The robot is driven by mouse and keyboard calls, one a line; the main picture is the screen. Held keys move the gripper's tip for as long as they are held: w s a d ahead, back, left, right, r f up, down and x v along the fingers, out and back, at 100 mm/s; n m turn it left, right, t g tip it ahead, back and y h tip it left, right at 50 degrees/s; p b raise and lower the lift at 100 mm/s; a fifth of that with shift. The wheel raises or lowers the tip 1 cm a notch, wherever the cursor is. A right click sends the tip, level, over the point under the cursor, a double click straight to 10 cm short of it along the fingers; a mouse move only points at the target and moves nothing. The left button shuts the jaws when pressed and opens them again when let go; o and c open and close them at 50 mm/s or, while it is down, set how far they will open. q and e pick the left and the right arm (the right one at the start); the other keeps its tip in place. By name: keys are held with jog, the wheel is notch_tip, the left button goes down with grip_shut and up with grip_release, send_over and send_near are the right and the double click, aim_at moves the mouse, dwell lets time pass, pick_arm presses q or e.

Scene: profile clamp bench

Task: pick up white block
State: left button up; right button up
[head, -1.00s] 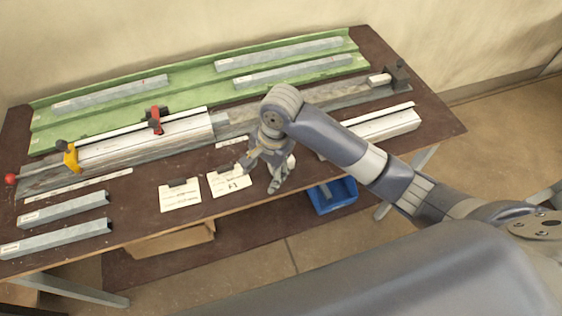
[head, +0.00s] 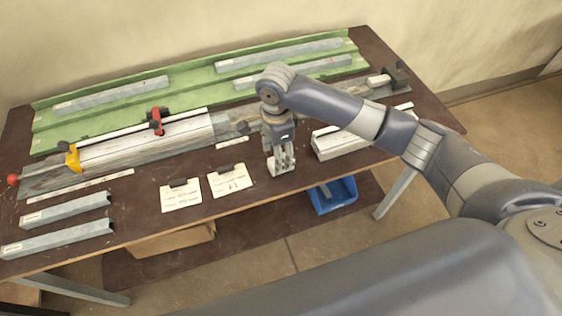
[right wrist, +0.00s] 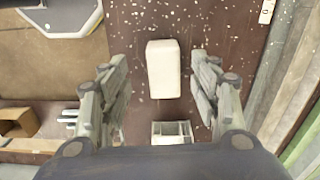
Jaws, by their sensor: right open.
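The white block (right wrist: 164,69) shows in the right wrist view as a pale rounded block on the brown bench top. It lies between the two fingers of my right gripper (right wrist: 162,88), with a gap on each side. The fingers are open and do not visibly touch it. In the head view my right gripper (head: 282,163) points down near the bench's front edge, right of the paper cards; it mostly hides the block there. My left gripper is not in view.
Two paper cards with dark clips (head: 181,194) (head: 230,180) lie left of the gripper. A white-topped profile (head: 340,142) lies to its right. Behind are the clamp rail with red clamp (head: 156,121) and green tray (head: 45,133). A blue bin (head: 333,196) sits below the front edge.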

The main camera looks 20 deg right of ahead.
jog(key=f, duration=0.4)
jog(key=shift+w+d+f+p, duration=0.25)
jog(key=shift+p, duration=0.15)
jog(key=c, duration=1.2)
jog(key=shift+r, duration=0.1)
